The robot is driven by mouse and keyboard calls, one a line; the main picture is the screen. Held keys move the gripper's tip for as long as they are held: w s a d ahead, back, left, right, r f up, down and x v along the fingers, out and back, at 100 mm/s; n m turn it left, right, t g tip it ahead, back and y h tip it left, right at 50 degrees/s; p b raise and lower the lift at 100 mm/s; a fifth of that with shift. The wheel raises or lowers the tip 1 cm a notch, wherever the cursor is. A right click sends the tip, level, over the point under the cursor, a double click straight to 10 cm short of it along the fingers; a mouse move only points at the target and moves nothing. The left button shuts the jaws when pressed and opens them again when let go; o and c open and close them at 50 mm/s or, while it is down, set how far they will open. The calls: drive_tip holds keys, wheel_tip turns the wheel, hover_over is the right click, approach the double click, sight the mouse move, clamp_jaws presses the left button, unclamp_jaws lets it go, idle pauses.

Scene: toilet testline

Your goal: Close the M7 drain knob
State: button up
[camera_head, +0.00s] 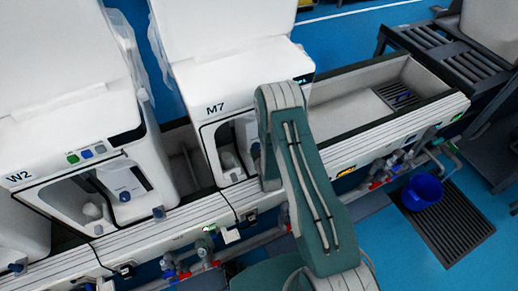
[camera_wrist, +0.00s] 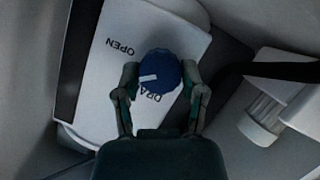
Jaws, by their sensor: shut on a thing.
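The M7 machine (camera_head: 243,66) is a white unit with its label on the front, left of my arm in the head view. In the wrist view the blue round drain knob (camera_wrist: 161,70) sits on a white panel (camera_wrist: 98,92). The panel reads "OPEN" and a partly hidden word starting "DRA". A white mark on the knob points to the left. My gripper (camera_wrist: 159,75) is shut on the knob, one finger at each side. In the head view my arm hides the gripper and the knob.
The W2 machine (camera_head: 75,160) stands left of M7. A white fitting (camera_wrist: 262,122) and a dark hose (camera_wrist: 275,70) lie right of the gripper in the wrist view. An open grey trough (camera_head: 350,105), pipes with red valves and a blue bucket (camera_head: 422,192) are to the right.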

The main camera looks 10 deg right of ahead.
drive_tip(key=n+t+h, duration=0.1)
drive_tip(key=n+h, duration=0.1)
drive_tip(key=n, duration=0.2)
drive_tip(key=shift+w, duration=0.1)
drive_tip(key=n+t+h, duration=0.1)
drive_tip(key=n+t, duration=0.1)
drive_tip(key=n, duration=0.1)
drive_tip(key=shift+n, duration=0.3)
idle(0.4)
drive_tip(key=shift+d+h, duration=0.1)
drive_tip(key=shift+h, duration=0.2)
drive_tip(key=o, duration=1.2)
drive_tip(key=shift+c, duration=0.2)
drive_tip(key=shift+f, duration=0.1)
